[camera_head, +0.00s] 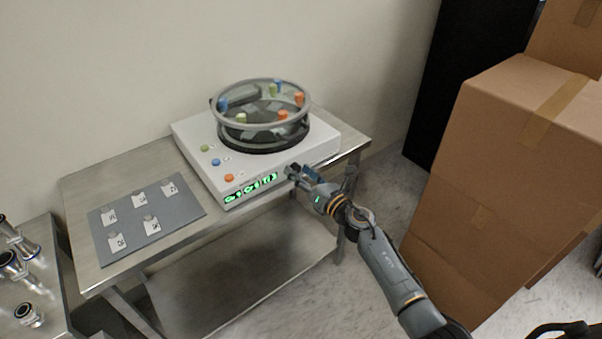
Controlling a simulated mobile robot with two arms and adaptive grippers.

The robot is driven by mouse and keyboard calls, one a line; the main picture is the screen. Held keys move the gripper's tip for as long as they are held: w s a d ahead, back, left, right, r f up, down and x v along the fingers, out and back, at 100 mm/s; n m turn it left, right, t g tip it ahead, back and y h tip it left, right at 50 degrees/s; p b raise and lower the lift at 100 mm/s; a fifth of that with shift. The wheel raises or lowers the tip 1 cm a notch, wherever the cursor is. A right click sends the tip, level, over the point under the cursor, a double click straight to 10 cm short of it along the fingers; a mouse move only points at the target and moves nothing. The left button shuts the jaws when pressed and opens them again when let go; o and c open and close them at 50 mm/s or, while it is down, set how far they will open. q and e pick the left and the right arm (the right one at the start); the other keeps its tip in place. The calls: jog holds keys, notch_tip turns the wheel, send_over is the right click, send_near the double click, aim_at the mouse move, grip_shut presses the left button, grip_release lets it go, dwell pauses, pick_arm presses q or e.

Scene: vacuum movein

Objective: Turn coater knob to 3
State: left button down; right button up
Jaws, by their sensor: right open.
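The coater (196,140) is a white box on a metal table, with a round clear-walled chamber (262,112) on top. Its front face has a green lit display (250,187). My right gripper (298,172) is at the right part of the coater's front face, just right of the display. It is open, with its fingers close to the face. The knob is hidden behind the fingers or too small to make out, so I cannot tell its setting or whether the fingers touch it. My left gripper is not in view.
A grey mat (180,213) with several labelled tags lies on the table (84,187) left of the coater. Metal fittings (14,262) stand on another surface at far left. Stacked cardboard boxes (500,150) stand close to the right of my right arm.

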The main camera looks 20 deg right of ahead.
grip_shut()
dwell(0.3)
jog(key=shift+m, duration=0.3)
jog(key=m+p, duration=0.1)
jog(key=m, duration=0.1)
jog(key=shift+m, duration=0.4)
jog(key=m+p, duration=0.1)
jog(key=m, duration=0.3)
jog(key=shift+w+m, duration=0.1)
jog(key=shift+m, duration=0.2)
jog(key=m+p, duration=0.1)
jog(key=m, duration=0.2)
jog(key=shift+m, duration=0.3)
jog(key=shift+f+m+p, duration=0.1)
jog(key=shift+m+p, duration=0.4)
jog(key=shift+m, duration=1.6)
